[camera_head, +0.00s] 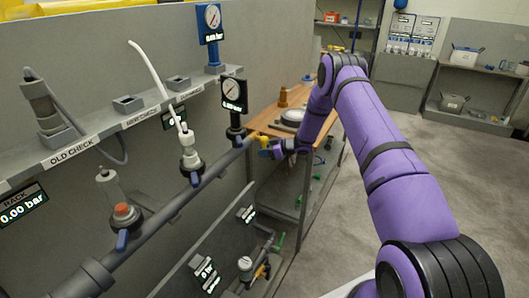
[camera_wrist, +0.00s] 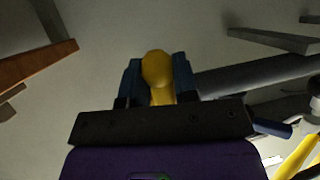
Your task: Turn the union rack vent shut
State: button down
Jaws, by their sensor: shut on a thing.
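My gripper (camera_head: 270,150) is at the far end of the grey pipe (camera_head: 170,208), beside the wooden bench. In the wrist view my gripper's blue fingers (camera_wrist: 157,82) are shut on a yellow handle (camera_wrist: 157,70), one finger on each side. The yellow handle also shows in the head view (camera_head: 259,138), partly hidden by my gripper. No label on it is readable, so I cannot tell from a label that it is the union rack vent.
A black gauge (camera_head: 234,93) stands on the pipe close to my gripper. A rack display (camera_head: 22,206) reads 0.00 bar. The wooden bench (camera_head: 262,120) is behind; floor is clear at right.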

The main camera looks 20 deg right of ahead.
jog(key=c, duration=0.9)
grip_release()
jog(key=v, duration=1)
jog(key=shift+s+d+r, duration=0.2)
jog(key=shift+s, duration=0.05)
jog(key=shift+r, duration=0.1)
